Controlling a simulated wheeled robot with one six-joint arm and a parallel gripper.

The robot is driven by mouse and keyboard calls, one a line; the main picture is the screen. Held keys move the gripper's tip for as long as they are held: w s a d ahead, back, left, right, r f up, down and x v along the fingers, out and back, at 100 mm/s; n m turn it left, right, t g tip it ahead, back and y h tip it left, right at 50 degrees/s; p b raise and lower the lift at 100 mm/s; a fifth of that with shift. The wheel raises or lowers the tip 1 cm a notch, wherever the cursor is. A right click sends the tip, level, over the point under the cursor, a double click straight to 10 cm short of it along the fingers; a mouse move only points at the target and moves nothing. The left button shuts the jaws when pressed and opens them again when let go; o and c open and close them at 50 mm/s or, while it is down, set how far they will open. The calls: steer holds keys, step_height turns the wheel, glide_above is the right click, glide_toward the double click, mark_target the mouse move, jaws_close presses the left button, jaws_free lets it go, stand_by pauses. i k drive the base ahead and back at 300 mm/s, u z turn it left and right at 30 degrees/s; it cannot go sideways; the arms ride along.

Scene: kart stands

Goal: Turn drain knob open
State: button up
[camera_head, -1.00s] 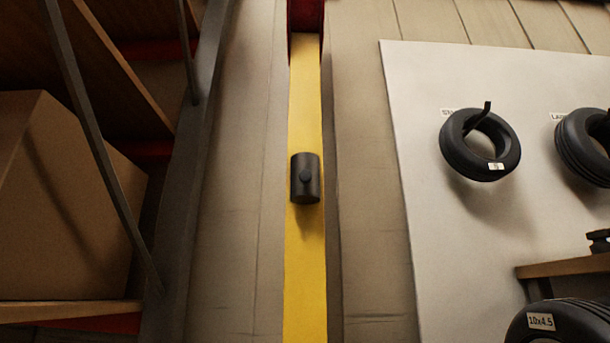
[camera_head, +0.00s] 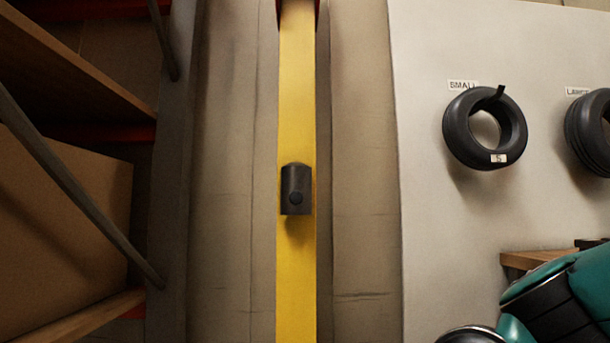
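No knob that I can clearly identify as a drain knob shows. A black cylindrical fixture (camera_head: 296,188) with a small round button-like bump on its front is mounted on a yellow vertical post (camera_head: 297,100) near the middle of the view. I cannot tell whether this is the knob or whether it turns. A teal and black part, which looks like my arm, enters at the lower right. My gripper's fingers are not visible, and nothing touches the black fixture.
A rack with dark metal bars and a cardboard box (camera_head: 70,225) stands at the left. On a white panel (camera_head: 430,230) at the right hang a black tyre (camera_head: 459,133) under a "SMALL" label and another tyre (camera_head: 577,140). A wooden shelf edge (camera_head: 520,261) shows below them.

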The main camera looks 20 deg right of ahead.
mark_target(296, 197)
steer(key=k, duration=0.4)
steer(key=u, duration=2.7)
steer(key=i, duration=0.9)
steer(key=z, duration=3.4)
steer(key=i, duration=0.3)
steer(key=u, duration=0.2)
